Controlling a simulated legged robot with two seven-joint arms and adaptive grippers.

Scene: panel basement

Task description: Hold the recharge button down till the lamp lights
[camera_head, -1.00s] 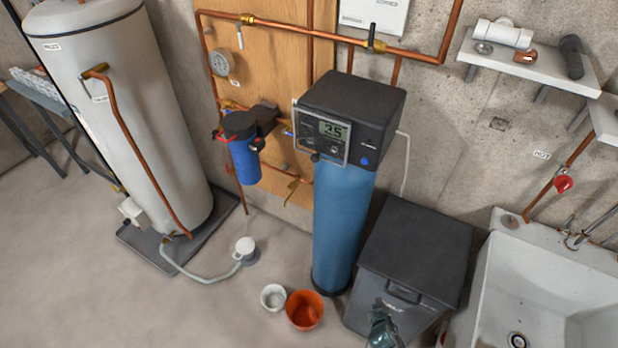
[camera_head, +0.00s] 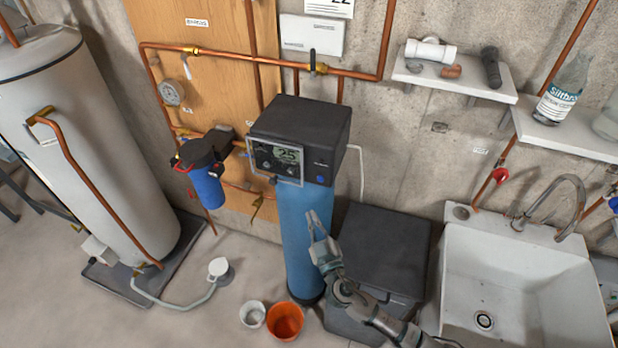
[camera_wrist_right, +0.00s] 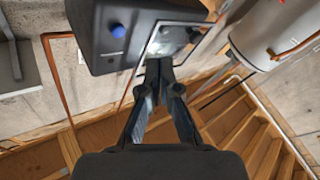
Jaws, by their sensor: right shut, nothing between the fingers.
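The water softener's black control head (camera_head: 300,125) sits on a tall blue tank (camera_head: 303,220). I cannot tell which control is the recharge button, and no lit lamp is discernible. My right gripper (camera_head: 311,214) is shut and empty, in front of the tank below the head. In the wrist view its closed fingertips (camera_wrist_right: 158,64) overlap the panel's lower edge; contact cannot be told.
A dark lidded bin (camera_head: 380,245) stands right of the tank, behind my right arm. A white sink (camera_head: 455,265) is farther right. An orange bucket (camera_head: 286,321) and a white cup (camera_head: 253,313) stand on the floor. A blue filter (camera_head: 207,185) hangs left of the head.

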